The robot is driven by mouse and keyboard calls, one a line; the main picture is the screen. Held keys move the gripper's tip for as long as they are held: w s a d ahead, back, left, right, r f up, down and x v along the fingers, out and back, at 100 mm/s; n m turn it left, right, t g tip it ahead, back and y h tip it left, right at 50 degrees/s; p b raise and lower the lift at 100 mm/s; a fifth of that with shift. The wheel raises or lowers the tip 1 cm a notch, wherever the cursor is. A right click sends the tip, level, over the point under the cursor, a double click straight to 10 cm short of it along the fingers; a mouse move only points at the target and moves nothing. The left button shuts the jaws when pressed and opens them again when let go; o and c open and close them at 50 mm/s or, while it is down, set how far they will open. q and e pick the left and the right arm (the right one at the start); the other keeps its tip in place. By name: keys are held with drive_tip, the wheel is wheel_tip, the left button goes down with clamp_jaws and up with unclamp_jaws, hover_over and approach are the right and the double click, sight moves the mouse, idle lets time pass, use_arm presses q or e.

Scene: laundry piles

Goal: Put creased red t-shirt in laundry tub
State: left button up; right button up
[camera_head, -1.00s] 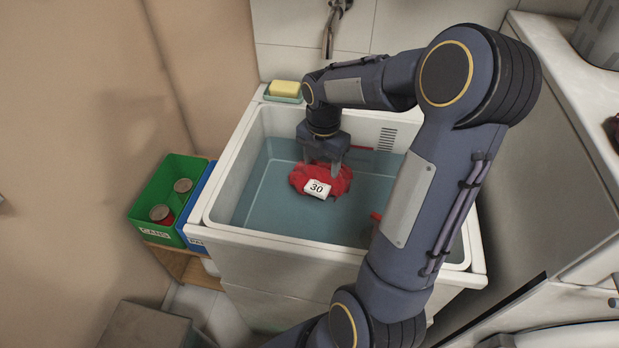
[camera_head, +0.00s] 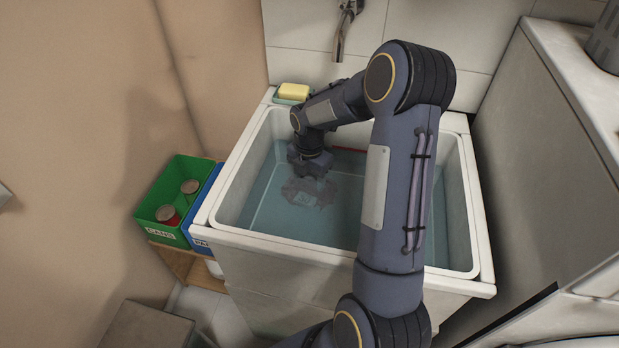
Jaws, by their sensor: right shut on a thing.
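The laundry tub (camera_head: 258,243) is a white basin holding bluish water. My right gripper (camera_head: 314,172) points down into it, its fingers at or below the water surface and hard to make out. Just under it, a faint greyish crumpled shape with a paler patch shows in the water. This is where the creased red t-shirt (camera_head: 308,192) was held, and its red colour no longer shows. The gripper is shut on the shirt. My left gripper is not in view.
A yellow sponge (camera_head: 293,90) lies in a dish on the tub's back left corner, near a wall tap (camera_head: 346,22). A green bin (camera_head: 157,191) with cans stands left of the tub, beside a blue bin (camera_head: 206,195). A thin red strip (camera_head: 348,149) shows inside the tub.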

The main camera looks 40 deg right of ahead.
drive_tip(key=shift+f, duration=0.2)
drive_tip(key=o, duration=1.4)
drive_tip(key=shift+r, duration=0.1)
